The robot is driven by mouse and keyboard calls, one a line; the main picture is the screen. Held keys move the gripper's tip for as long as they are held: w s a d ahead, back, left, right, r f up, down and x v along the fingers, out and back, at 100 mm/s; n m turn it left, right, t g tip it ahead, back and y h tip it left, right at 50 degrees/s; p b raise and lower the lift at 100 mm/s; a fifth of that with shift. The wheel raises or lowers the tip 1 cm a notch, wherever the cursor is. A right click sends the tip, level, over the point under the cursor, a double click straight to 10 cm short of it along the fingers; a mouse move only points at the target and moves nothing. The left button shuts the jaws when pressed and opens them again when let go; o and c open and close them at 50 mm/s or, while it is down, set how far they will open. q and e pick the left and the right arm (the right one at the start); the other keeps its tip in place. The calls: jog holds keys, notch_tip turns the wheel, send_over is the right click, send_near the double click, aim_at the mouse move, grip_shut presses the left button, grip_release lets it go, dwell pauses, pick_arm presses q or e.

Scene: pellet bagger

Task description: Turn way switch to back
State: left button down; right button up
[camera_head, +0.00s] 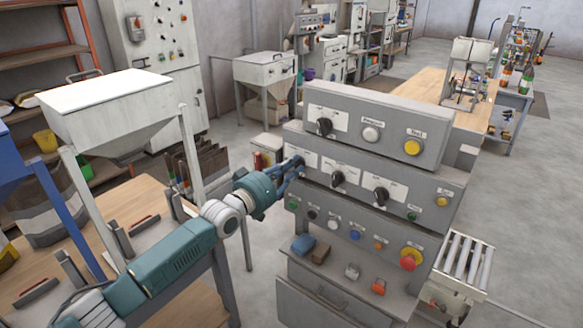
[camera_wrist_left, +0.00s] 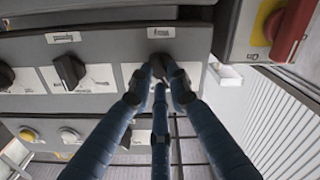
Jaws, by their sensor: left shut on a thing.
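A grey stepped control panel (camera_head: 372,128) stands in the middle of the head view. Its middle tier has three black rotary switches: a left one, a middle one (camera_head: 338,178) and a right one (camera_head: 381,195). My left gripper (camera_head: 296,166) reaches in from the left and is shut on the left switch (camera_wrist_left: 161,64). In the left wrist view my gripper fingers (camera_wrist_left: 160,88) close around this black knob from both sides. The fingers partly hide the knob and its plate, so its exact pointing is hard to tell. The labels are too small to read. My right gripper is not in view.
A black switch (camera_head: 324,127) and a yellow button (camera_head: 412,147) sit on the upper tier. A red emergency button (camera_head: 409,260) is lower right. A red handle (camera_wrist_left: 291,28) on a yellow plate is close to my left gripper. A hopper (camera_head: 118,112) stands left.

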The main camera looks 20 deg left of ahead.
pick_arm(q)
jog(key=shift+m, duration=0.3)
jog(key=shift+f+m+b, duration=0.15)
jog(key=shift+m+b, duration=0.3)
jog(key=shift+m, duration=0.05)
jog(key=m+b, duration=0.1)
jog(key=m, duration=0.2)
jog(key=shift+d+m, duration=0.1)
jog(key=shift+m, duration=0.2)
jog(key=m+b, duration=0.1)
jog(key=m, duration=0.2)
jog(key=shift+f, duration=0.1)
jog(key=shift+m, duration=1.8)
